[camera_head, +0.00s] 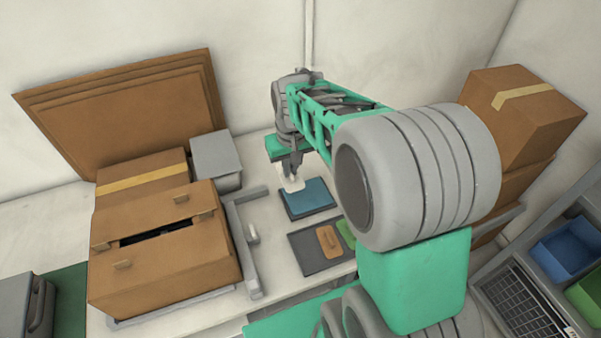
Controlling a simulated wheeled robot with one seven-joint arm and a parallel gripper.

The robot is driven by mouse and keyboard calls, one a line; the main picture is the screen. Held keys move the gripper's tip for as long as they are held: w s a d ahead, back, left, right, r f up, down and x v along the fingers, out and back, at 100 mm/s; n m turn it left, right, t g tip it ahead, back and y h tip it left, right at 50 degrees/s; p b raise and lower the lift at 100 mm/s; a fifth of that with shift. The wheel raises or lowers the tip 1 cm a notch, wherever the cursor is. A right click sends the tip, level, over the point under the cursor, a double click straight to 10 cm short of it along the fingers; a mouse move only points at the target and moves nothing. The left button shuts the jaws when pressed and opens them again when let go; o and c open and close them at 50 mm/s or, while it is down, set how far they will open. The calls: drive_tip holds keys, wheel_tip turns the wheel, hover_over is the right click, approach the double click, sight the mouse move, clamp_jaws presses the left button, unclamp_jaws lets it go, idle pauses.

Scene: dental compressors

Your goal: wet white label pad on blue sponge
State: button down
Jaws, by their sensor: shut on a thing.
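The blue sponge (306,197) lies in a dark shallow tray (311,214) on the white table, right of centre. My gripper (292,177) points down at the sponge's upper left corner. It is shut on the white label pad (291,184), which shows as a small pale piece under the fingers. The pad overlaps the sponge's upper left edge in the picture. I cannot tell whether it touches the sponge or hangs just above it. The fingertips are small and partly hidden by the arm.
A dark mat (309,252) with a brown block (329,241) and a green piece (346,234) lies in front of the sponge. A grey bracket frame (248,232) and a large carton (165,252) stand left. A grey box (216,156) stands behind. Stacked cartons (520,115) stand right.

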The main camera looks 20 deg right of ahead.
hover_over(307, 194)
wheel_tip(307, 194, down, 10)
drive_tip(key=shift+s+f+b, duration=0.2)
drive_tip(key=shift+f+b, duration=1.5)
drive_tip(key=shift+f, duration=1.3)
drive_tip(key=shift+f+b, duration=0.5)
drive_tip(key=shift+f, duration=0.1)
wheel_tip(307, 194, up, 7)
drive_tip(key=p, duration=0.4)
